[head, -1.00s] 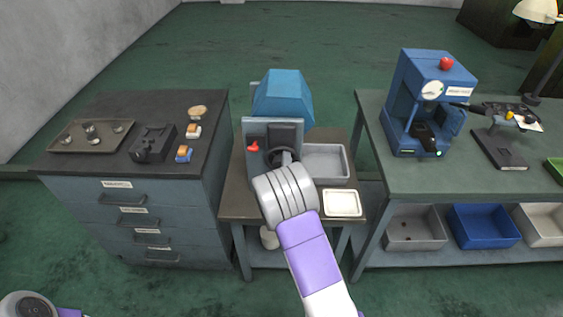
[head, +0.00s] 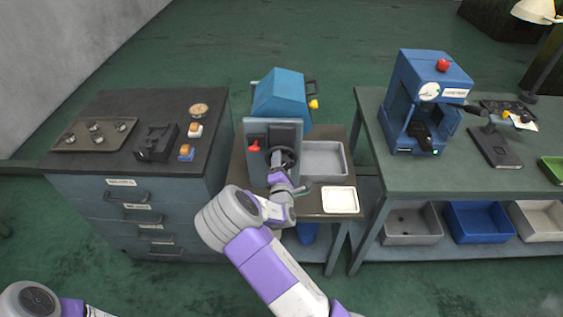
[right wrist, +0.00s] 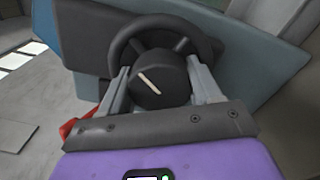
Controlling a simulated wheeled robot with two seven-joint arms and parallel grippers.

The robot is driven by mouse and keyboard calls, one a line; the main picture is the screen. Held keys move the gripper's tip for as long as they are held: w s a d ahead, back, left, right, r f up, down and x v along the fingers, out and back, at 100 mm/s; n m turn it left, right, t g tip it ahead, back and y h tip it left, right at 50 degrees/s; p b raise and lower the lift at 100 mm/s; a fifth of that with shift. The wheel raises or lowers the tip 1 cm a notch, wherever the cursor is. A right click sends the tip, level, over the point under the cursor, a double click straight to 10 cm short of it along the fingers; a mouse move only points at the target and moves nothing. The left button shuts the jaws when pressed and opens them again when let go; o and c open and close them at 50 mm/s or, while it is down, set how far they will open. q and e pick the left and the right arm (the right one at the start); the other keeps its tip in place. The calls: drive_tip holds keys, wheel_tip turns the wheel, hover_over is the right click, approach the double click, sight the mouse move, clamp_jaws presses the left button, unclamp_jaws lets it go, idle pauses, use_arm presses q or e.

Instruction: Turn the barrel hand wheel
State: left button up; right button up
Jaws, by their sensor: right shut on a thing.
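The barrel hand wheel is a dark ring with spokes (right wrist: 197,37) and a round black hub marked with a pale line. It is on the grey front panel of a small machine with a blue hood (head: 281,93). In the head view the wheel (head: 291,155) shows partly behind my gripper. My right gripper (head: 280,162) reaches the wheel from the front. In the right wrist view its two grey fingers (right wrist: 159,88) lie on either side of the black hub and are shut on it. My left gripper is not in view; only part of my left arm shows at lower left.
A red lever (head: 254,146) sits left of the wheel on the panel. A grey bin (head: 324,160) and a white tray (head: 341,200) lie to the right. A dark-topped drawer cabinet (head: 112,101) stands left; a bench with a blue press (head: 437,70) stands right.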

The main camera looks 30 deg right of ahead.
drive_tip(key=n, duration=0.3)
drive_tip(key=shift+a+n, duration=0.1)
drive_tip(key=shift+n, duration=2.1)
drive_tip(key=o, duration=1)
drive_tip(key=shift+o, duration=0.2)
drive_tip(key=v, duration=0.7)
drive_tip(key=shift+s, duration=0.3)
